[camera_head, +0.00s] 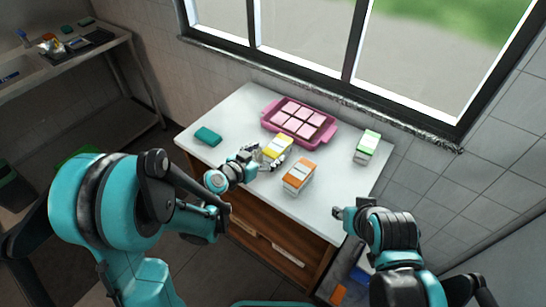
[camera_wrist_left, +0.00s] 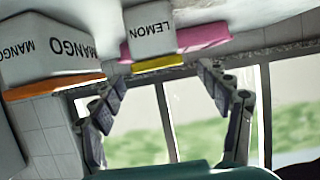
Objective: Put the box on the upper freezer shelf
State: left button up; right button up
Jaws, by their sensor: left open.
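A white box with yellow edging (camera_head: 278,147) stands on the white table. In the left wrist view this box (camera_wrist_left: 149,30) appears upside down and reads LEMON. My left gripper (camera_head: 262,156) is beside it at its near left. In the wrist view the fingers (camera_wrist_left: 162,76) are spread apart, with the lemon box beyond the tips and nothing held. An orange-and-white box (camera_head: 299,175) stands nearer the front edge; it reads MANGO in the wrist view (camera_wrist_left: 50,52). A green-and-white box (camera_head: 368,146) stands at the right. My right gripper (camera_head: 346,213) is by the front right table edge, its fingers unclear. No freezer shelf is clearly visible.
A pink tray (camera_head: 328,137) with pink squares lies behind the lemon box. A teal item (camera_head: 208,136) lies at the table's left. A window (camera_head: 300,45) rises behind. An opening with blue and orange items (camera_head: 345,287) is at lower right. The table's left front is clear.

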aim_at(277, 146)
pick_arm(q)
jog(key=shift+x, duration=1.1)
jog(key=b+x, duration=0.2)
jog(key=x, duration=0.3)
jog(key=shift+r, duration=0.15)
jog(key=shift+s+r, duration=0.1)
jog(key=shift+r, duration=0.05)
jog(key=shift+c, duration=0.3)
jog(key=c, duration=1.6)
jog(key=shift+r, duration=0.1)
